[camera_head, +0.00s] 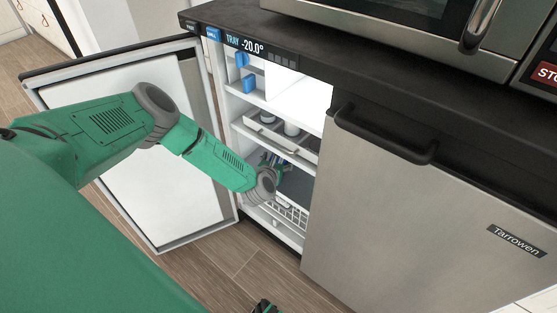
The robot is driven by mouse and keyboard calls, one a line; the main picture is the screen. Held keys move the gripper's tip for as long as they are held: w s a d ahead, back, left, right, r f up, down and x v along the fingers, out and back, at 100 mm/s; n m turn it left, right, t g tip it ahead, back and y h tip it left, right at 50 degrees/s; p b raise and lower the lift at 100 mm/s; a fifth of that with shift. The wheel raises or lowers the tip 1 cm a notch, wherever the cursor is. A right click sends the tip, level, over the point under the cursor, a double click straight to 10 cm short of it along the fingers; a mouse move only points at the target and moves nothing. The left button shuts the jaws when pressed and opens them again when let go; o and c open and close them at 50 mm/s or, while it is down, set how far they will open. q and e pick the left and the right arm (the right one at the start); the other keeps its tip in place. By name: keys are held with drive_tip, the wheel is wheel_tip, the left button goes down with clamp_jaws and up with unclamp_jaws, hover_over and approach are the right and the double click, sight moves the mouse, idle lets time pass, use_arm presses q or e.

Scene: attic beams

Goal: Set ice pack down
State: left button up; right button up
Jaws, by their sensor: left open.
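My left arm reaches through the open door of a lit freezer compartment (229,103). My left gripper (279,164) is inside it, open, at the level of the lower shelf, below a pull-out tray (266,143). The gripper is small and partly hidden behind my own wrist. A little blue shows beside its fingers; I cannot tell whether this is the ice pack. Two small blue pieces (249,85) sit higher up in the compartment. A small dark part at the bottom edge may be my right gripper (265,307); its fingers cannot be made out.
The freezer door (150,170) stands open to the left, close to my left arm. A closed steel door (400,210) with a black handle is at the right. A white wire basket (291,214) is low in the compartment. A microwave (420,30) stands on the counter above.

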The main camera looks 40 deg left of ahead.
use_arm(q)
drive_tip(key=shift+s+d+r, duration=0.15)
drive_tip(key=shift+s+r, duration=0.05)
drive_tip(key=p+v, duration=0.5)
drive_tip(key=v, duration=0.6)
drive_tip(key=shift+s, duration=0.3)
